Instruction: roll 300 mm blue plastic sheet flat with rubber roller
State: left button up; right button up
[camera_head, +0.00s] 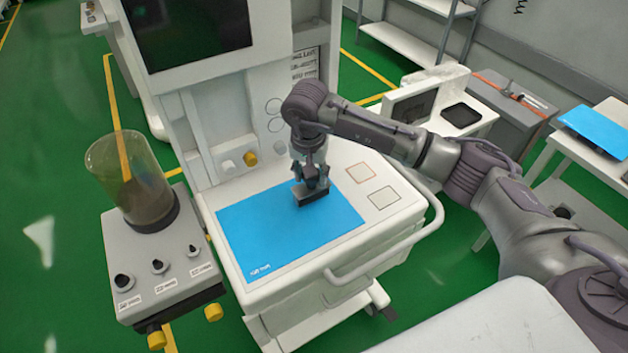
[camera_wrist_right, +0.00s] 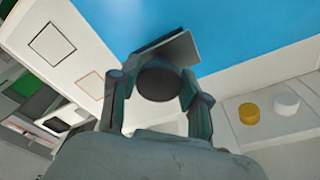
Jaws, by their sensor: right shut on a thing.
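The blue plastic sheet (camera_head: 275,238) lies on the white cart top, with a small printed label at its near left corner. It also fills the upper part of the right wrist view (camera_wrist_right: 235,32). My right gripper (camera_head: 311,178) is over the sheet's right part, pointing down. It is shut on a dark tool with a flat block (camera_head: 313,197), which I take as the rubber roller. In the right wrist view the tool shows a round black knob (camera_wrist_right: 158,82) between the fingers and a grey plate. The block is at the sheet's surface; contact cannot be told. My left gripper is out of view.
Two outlined squares (camera_head: 383,197) mark the cart top right of the sheet. A rail (camera_head: 385,245) runs along the cart's edge. A clear cylinder (camera_head: 130,175) stands on a grey box at left. Another blue sheet (camera_head: 598,129) lies on a table at far right.

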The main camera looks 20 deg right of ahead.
jog(key=shift+w+a+b, duration=0.15)
jog(key=shift+w+b, duration=0.6)
jog(key=shift+w, duration=0.45)
jog(key=shift+w+a+f+b, duration=0.1)
jog(key=shift+w+f+b, duration=0.05)
jog(key=shift+w+b, duration=0.65)
jog(key=shift+w+a+b, duration=0.2)
jog(key=shift+w+b, duration=0.4)
jog(key=shift+w, duration=0.6)
jog(key=shift+r, duration=0.2)
notch_tip(320, 180, up, 5)
jog(key=p, duration=0.2)
jog(key=shift+p, duration=0.35)
